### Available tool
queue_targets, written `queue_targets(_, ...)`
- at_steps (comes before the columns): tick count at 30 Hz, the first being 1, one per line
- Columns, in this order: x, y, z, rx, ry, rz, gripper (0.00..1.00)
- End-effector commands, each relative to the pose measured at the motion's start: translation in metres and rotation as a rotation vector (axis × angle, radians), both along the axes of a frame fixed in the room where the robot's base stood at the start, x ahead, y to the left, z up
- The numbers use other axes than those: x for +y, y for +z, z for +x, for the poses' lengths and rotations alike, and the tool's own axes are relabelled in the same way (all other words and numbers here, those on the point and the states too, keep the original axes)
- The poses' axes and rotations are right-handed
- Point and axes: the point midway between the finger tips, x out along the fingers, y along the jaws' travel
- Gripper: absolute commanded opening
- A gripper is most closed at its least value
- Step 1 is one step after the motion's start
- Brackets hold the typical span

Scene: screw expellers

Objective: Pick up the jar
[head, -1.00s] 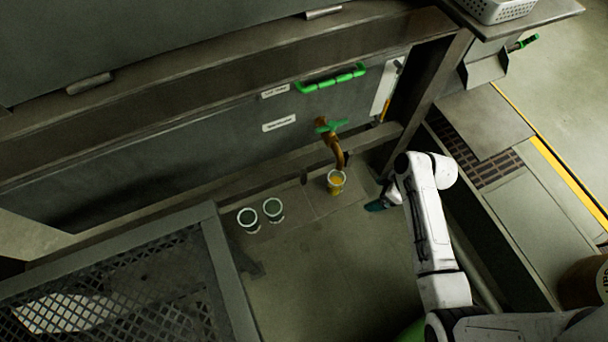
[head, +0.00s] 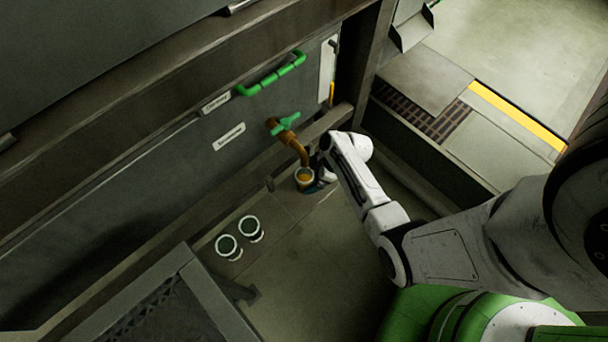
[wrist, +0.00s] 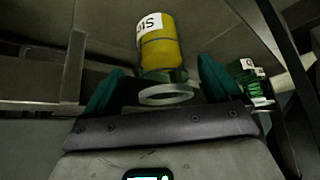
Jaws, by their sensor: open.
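The jar (head: 304,177) stands under a brown spout with a green handle and holds yellow-orange contents. In the wrist view the jar (wrist: 160,50) appears upside down, with a white label and its clear rim toward my palm. My gripper (wrist: 162,68) is open, with a teal finger on each side of the jar's rim end. I cannot tell whether either finger touches the glass. In the head view my gripper (head: 319,184) is at the jar's right side, partly hidden by my arm.
Two empty-looking jars (head: 228,246) (head: 250,229) stand to the lower left. The spout (head: 291,139) is close above the jar. A machine wall with a green rail (head: 270,75) is behind. A metal-framed mesh (head: 160,310) is at lower left.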

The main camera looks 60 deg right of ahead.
Motion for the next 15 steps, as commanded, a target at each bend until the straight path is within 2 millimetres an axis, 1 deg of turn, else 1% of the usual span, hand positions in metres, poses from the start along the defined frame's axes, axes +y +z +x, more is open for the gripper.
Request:
queue_targets(1, 0.004, -0.009, 0.004, 0.001, 0.002, 0.002, 0.90)
queue_targets(6, 0.011, -0.027, 0.015, 0.000, 0.001, 0.001, 0.90)
queue_targets(9, 0.012, -0.032, 0.018, 0.000, 0.001, 0.001, 0.90)
queue_targets(15, 0.012, -0.031, 0.018, 0.000, 0.000, 0.000, 0.90)
